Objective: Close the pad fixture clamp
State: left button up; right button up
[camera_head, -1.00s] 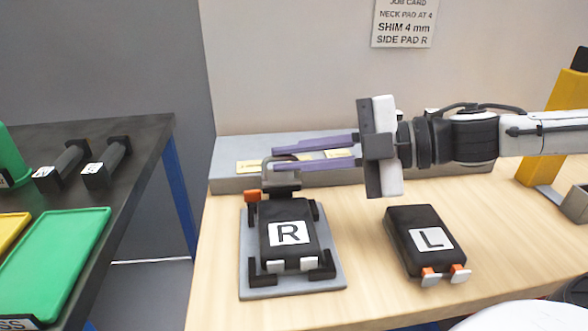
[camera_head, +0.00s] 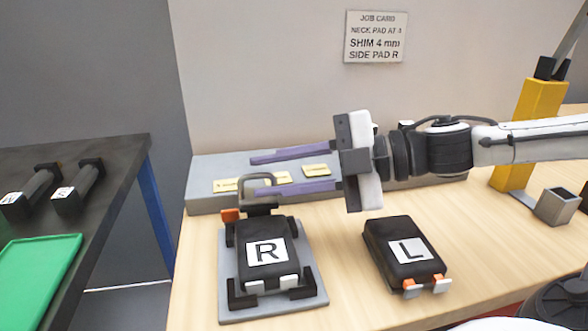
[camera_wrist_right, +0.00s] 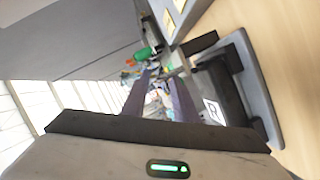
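The pad fixture (camera_head: 226,290) is a grey plate on the bench. A black pad marked R (camera_head: 285,268) lies in it between black corner brackets. At its back is the clamp (camera_head: 262,208), with a grey looped handle (camera_head: 257,179) standing up and an orange tab (camera_head: 230,215) at the left. My right gripper (camera_head: 254,175) reaches in from the right with two purple fingers, open and apart. The lower finger overlaps the handle in the head view; I cannot tell whether they touch. The fingers also show in the right wrist view (camera_wrist_right: 160,95). My left gripper is not in view.
A second pad marked L (camera_head: 378,237) lies on the bench, right of the fixture. A grey raised ledge (camera_head: 205,200) with yellow labels runs behind. A yellow post (camera_head: 535,120) and grey square cup (camera_head: 556,207) stand at right. A dark table with a green tray (camera_head: 40,275) is at left.

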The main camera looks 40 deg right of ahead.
jog(key=v, duration=1)
dwell(0.3)
